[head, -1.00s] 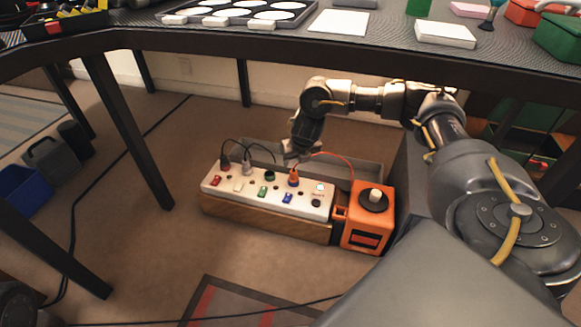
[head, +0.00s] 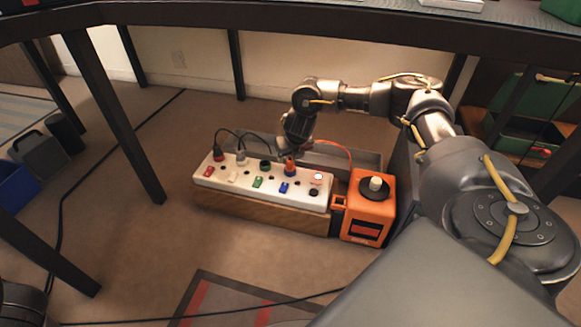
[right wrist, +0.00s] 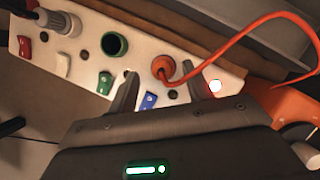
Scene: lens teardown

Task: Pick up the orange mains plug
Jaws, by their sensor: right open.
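The orange mains plug (head: 290,168) stands in the white power strip (head: 222,178), near its right end. Its orange cable runs off to the right. In the right wrist view the plug (right wrist: 163,68) shows between and just beyond my fingertips. My right gripper (head: 290,150) is open above the strip; its two fingers in the wrist view (right wrist: 157,88) are spread to either side of the plug, with no clear contact. In the head view the gripper partly hides the plug's top.
Dark and grey plugs (head: 240,158), a green round piece (head: 265,165) and coloured switches line the strip. An orange box with a black knob (head: 368,212) stands at its right end. A grey tray (head: 350,158) lies behind. The table edge (head: 300,14) is overhead.

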